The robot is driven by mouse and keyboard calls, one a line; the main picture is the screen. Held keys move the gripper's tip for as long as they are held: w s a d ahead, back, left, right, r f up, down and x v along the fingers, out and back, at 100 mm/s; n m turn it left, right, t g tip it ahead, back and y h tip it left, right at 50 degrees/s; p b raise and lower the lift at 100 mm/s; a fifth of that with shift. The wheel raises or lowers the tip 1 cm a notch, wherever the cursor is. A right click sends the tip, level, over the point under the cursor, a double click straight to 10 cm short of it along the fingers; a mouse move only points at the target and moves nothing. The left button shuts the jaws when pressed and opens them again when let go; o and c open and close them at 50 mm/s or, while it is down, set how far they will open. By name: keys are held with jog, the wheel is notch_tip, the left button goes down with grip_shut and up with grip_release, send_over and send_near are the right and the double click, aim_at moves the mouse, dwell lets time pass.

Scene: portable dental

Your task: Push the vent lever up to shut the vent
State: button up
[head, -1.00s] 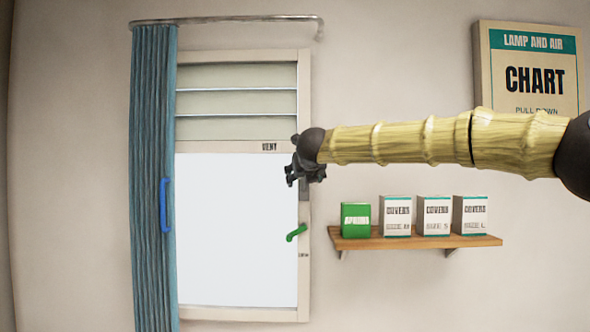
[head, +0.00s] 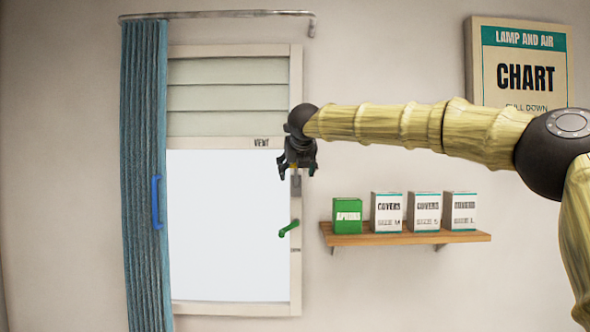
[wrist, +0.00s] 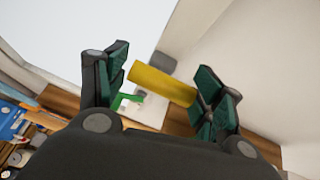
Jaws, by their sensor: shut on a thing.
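The vent lever is a yellow bar (wrist: 160,84) in the wrist view, lying between my gripper's two dark green-padded fingers (wrist: 163,88). My gripper (head: 297,170) is shut on it at the right side of the window frame in the head view, which mostly hides the lever. A grey mount (head: 296,187) shows just below the fingers. The vent (head: 228,98) is the set of pale slats above the window pane, with a "VENT" label (head: 262,142) under it. Its slats look flush, with only thin dark lines between them.
A green window handle (head: 289,229) is below my gripper on the frame. A wooden shelf (head: 405,239) with a green box (head: 347,216) and several white boxes is at lower right. A blue curtain (head: 145,180) hangs left; a chart (head: 519,65) hangs upper right.

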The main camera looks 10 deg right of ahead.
jog(key=shift+d+r, duration=0.25)
jog(key=shift+d, duration=0.05)
jog(key=o, duration=1.1)
jog(key=shift+w, duration=0.1)
jog(key=shift+o, duration=1.1)
jog(key=shift+w+d+f, duration=0.15)
jog(key=shift+d, duration=0.05)
jog(key=shift+a, duration=0.25)
jog(key=shift+s, duration=0.2)
jog(key=v, duration=1.2)
jog(key=shift+f, duration=0.1)
